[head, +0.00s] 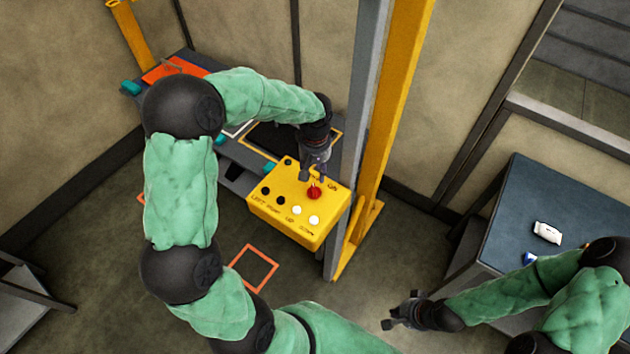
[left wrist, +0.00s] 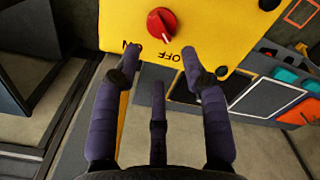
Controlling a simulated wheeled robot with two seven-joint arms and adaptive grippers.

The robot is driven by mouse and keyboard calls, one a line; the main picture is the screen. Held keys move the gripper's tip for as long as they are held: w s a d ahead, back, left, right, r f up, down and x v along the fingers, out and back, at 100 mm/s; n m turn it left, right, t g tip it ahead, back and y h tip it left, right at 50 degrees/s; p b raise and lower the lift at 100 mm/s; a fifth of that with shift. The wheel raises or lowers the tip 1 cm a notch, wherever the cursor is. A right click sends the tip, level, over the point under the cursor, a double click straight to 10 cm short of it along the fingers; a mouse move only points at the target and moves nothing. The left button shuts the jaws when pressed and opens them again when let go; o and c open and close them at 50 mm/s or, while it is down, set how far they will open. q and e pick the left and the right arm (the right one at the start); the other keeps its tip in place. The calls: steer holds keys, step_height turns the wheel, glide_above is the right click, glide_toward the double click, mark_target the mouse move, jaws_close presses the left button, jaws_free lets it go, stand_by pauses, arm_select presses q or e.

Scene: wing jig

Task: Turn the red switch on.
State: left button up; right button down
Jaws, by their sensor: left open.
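The red switch (head: 314,192) is a round knob on the top face of a yellow control box (head: 280,212). It also shows in the left wrist view (left wrist: 161,23), with the words ON and OFF printed beside it. A pale mark on the knob appears to be on the side of OFF. My left gripper (head: 314,176) is just above the switch; in the left wrist view its open, empty fingers (left wrist: 160,62) point towards the knob, which lies beyond the tips. My right gripper (head: 400,314) is low and away from the box; its finger opening is unclear.
Black and white buttons share the box top. A yellow post (head: 390,120) and a grey post (head: 358,130) stand right beside the box. A grey bench (head: 232,150) with trays lies behind it. A dark table (head: 515,210) stands at the right.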

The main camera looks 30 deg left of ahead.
mark_target(315, 187)
arm_select(q)
steer(key=f, duration=0.8)
steer(key=shift+w+a+f, duration=0.15)
steer(key=shift+w, duration=0.05)
jaws_close()
